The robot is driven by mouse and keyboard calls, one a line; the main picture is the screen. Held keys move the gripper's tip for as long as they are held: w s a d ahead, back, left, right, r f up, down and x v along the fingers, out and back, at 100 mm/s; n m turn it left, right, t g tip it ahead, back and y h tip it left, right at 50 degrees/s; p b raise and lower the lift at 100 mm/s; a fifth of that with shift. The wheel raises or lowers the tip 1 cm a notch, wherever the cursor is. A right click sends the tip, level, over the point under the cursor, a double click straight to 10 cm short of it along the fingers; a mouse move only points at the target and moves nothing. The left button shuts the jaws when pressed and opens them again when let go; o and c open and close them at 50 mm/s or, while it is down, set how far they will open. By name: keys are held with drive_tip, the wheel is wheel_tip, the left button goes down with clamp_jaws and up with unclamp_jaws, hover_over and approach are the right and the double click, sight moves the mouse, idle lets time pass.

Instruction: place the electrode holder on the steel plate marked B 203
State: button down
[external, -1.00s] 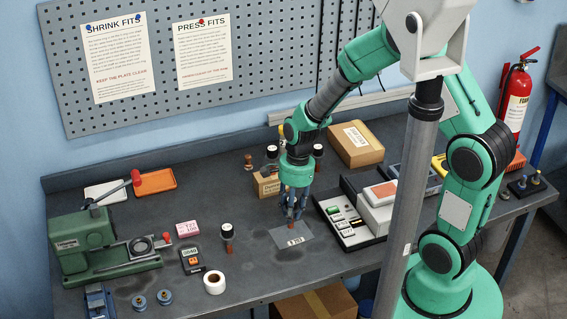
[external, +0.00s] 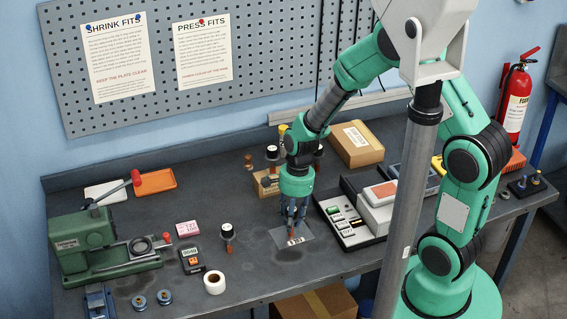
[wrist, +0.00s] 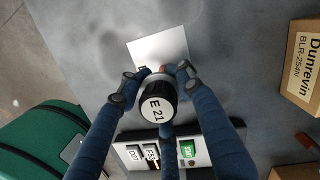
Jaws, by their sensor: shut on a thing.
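The electrode holder (wrist: 157,110), with a white top reading E 21 and a black ribbed rim, is in my gripper. In the wrist view my gripper (wrist: 155,82) has its blue fingers closed around it. A thin grey steel plate (wrist: 160,48) lies under and beyond the holder; its label is mostly hidden there. In the external view my gripper (external: 292,222) points down over the same plate (external: 281,238). The plate's white label (external: 296,240) is partly covered and too small to read surely. I cannot tell whether the holder touches the plate.
A similar white-topped holder (external: 227,235) stands to the left, near a white tape roll (external: 214,282). A switch box (external: 345,222) stands close on the right. A small carton (external: 266,184) and more holders are behind. Bare bench lies in front of the plate.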

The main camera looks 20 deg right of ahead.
drive_tip(key=shift+f, duration=0.15)
drive_tip(key=c, duration=1.2)
unclamp_jaws()
drive_tip(key=r, duration=0.4)
drive_tip(key=d+r+p, duration=0.1)
drive_tip(key=r, duration=0.3)
drive_tip(key=r+p, duration=0.1)
drive_tip(key=r, duration=0.3)
drive_tip(key=shift+w+d+r, duration=0.15)
drive_tip(key=shift+w+d, duration=0.1)
drive_tip(key=shift+w, duration=0.15)
